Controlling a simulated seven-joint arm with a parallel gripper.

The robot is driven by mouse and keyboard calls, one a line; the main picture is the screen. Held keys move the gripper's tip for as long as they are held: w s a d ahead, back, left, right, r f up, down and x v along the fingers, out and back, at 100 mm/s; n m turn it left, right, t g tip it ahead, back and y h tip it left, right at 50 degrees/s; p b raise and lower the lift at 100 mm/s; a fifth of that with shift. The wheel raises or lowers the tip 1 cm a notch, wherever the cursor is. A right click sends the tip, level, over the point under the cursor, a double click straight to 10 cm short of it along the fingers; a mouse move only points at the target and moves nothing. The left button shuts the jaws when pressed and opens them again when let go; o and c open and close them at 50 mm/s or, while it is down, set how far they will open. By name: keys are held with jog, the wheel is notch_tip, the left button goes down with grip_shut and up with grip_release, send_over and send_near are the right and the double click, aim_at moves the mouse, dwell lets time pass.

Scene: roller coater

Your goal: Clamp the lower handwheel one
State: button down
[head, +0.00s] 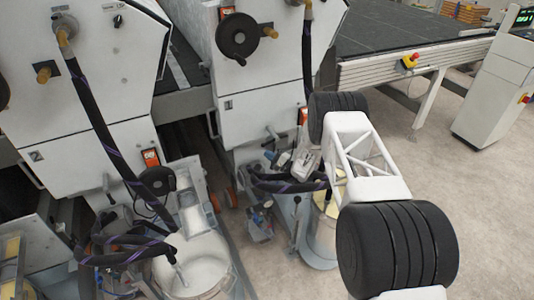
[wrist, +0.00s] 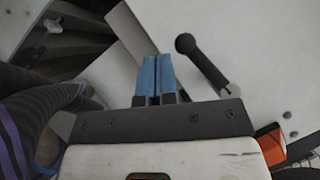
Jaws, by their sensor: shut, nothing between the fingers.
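A black handwheel (head: 238,35) is on the upper front of the middle white machine in the head view. A second dark round wheel (head: 157,180) sits low on the left machine. My gripper (head: 284,160) is low in front of the middle machine, partly hidden by my arm. In the wrist view its blue fingers (wrist: 157,68) are shut with nothing between them. A black lever with a rounded end (wrist: 203,66) stands just right of the fingertips, apart from them. I cannot tell which wheel is the lower handwheel one, nor whether this lever belongs to it.
A dark hose with purple stripes (wrist: 22,125) lies close on the left in the wrist view. An orange label (wrist: 270,141) is at lower right. Hoses (head: 290,183) and a bucket (head: 322,235) crowd the area below my gripper. Open floor (head: 480,220) lies right.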

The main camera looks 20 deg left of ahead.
jog(key=s+d+f, duration=0.3)
jog(key=d+f, duration=0.1)
jog(key=d, duration=0.2)
jog(key=shift+s, duration=0.3)
dwell(0.4)
